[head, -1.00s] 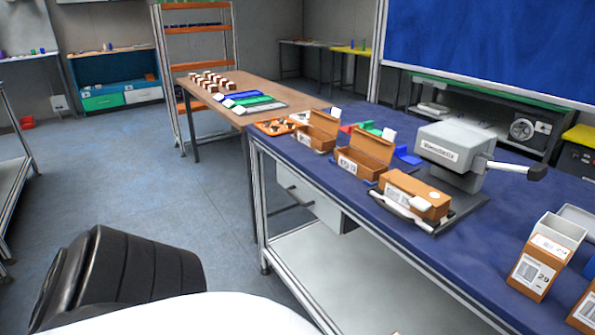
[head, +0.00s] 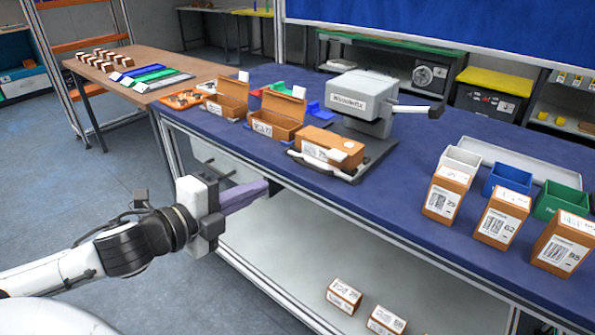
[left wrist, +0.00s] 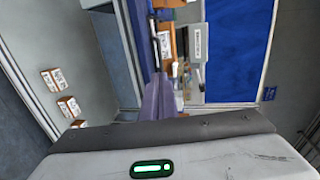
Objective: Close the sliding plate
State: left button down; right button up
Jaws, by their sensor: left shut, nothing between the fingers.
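A grey press-like machine (head: 360,103) with a lever stands on the blue bench. In front of it is a low dark plate (head: 374,157) with a pale curved handle bar (head: 318,169) along its front edge. A closed orange box (head: 330,146) with a label sits on the plate. My left gripper (head: 266,187) is shut and empty, its purple fingers just off the bench's front edge, left of and below the handle. In the left wrist view, the fingers (left wrist: 158,95) point toward the bench and the machine (left wrist: 198,42). My right gripper is not in view.
Two open orange boxes (head: 277,120) (head: 228,100) stand left of the plate. Several labelled boxes (head: 447,195) and coloured bins (head: 508,180) stand to the right. The bench between plate and bins is clear.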

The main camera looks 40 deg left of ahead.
pick_arm(q)
jog(key=b, duration=0.2)
send_near(308, 166)
jog(key=x, duration=0.4)
jog(key=shift+w, duration=0.3)
jog(key=shift+x, duration=0.95)
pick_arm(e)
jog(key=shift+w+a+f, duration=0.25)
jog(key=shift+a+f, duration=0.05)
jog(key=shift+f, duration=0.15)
pick_arm(q)
jog(key=shift+f, duration=0.15)
